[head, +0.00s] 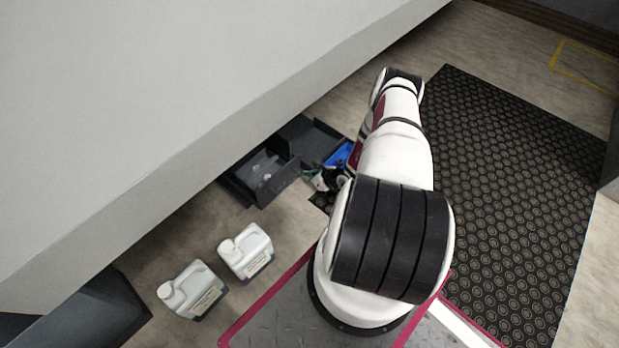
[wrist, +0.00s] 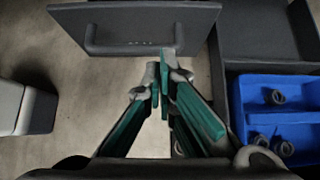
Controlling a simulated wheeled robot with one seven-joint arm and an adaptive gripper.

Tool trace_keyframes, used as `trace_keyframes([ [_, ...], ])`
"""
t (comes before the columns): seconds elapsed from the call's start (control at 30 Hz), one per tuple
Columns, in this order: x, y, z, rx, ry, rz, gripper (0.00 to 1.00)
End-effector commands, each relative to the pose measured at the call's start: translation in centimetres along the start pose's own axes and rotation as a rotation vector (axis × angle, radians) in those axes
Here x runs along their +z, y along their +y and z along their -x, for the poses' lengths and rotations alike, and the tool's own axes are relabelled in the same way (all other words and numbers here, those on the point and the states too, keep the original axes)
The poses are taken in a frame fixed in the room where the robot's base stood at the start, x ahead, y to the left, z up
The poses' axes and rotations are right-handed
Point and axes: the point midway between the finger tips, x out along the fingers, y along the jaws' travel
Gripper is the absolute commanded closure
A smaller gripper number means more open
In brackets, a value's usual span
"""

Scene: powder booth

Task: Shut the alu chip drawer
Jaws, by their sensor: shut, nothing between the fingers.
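Two dark grey drawers stand pulled out under the booth; no label is readable, so I cannot tell which is the alu chip drawer. The left drawer (head: 287,187) holds a few small pale pieces. Its front with a bar handle (wrist: 91,40) spans the top of the wrist view. The right drawer (head: 303,131) holds a blue tray (head: 342,152), which shows in the wrist view with dark rings (wrist: 245,81). My gripper (head: 322,180), with teal finger pads, is shut and empty. In the wrist view its fingertips (wrist: 162,68) lie near the handle's right end; contact is unclear.
Two white jugs (head: 245,252) (head: 192,290) stand on the floor to the left of my base. The large grey booth body (head: 180,80) overhangs the drawers. A black studded mat (head: 510,180) lies to the right. Bare floor lies in front of the left drawer.

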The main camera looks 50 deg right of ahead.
Motion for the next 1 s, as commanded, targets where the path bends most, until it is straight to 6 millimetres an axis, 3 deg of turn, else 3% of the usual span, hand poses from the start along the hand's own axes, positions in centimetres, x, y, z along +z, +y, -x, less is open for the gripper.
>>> trace_keyframes([
  [0.03, -0.3, 0.1, -1.4, 0.001, 0.0, 0.001, 1.0],
  [0.3, -0.2, 0.1, -6.6, 0.001, 0.0, 0.001, 1.0],
  [0.4, 1.1, 0.0, -7.6, 0.001, -0.001, 0.0, 1.0],
  [0.63, 2.4, 0.1, -8.9, 0.001, 0.001, -0.001, 1.0],
  [1.0, 2.7, 0.1, -9.1, 0.001, 0.001, -0.001, 1.0],
])
